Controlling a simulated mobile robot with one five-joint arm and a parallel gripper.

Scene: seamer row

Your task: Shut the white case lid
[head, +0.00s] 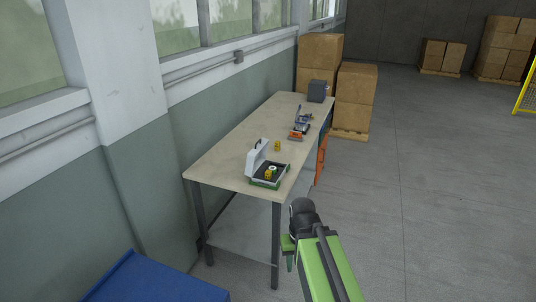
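The white case (270,181) stands on the near part of the beige workbench (221,164). Its white lid (257,157) is raised and tilted at the left side, so the case is open. Small yellow and pale items (270,172) lie inside on a dark interior. My gripper (288,252) is at the end of my green arm, low in the picture, in front of the bench's near right corner. It is below and apart from the case. Its fingers are small and partly hidden by the arm, so I cannot tell if they are open or shut.
A small yellow object (277,146) stands behind the case. A tool with an orange part (298,131) and a dark grey box (318,91) are farther along the bench. Cardboard boxes (355,97) stand beyond. A blue object (158,281) is at bottom left.

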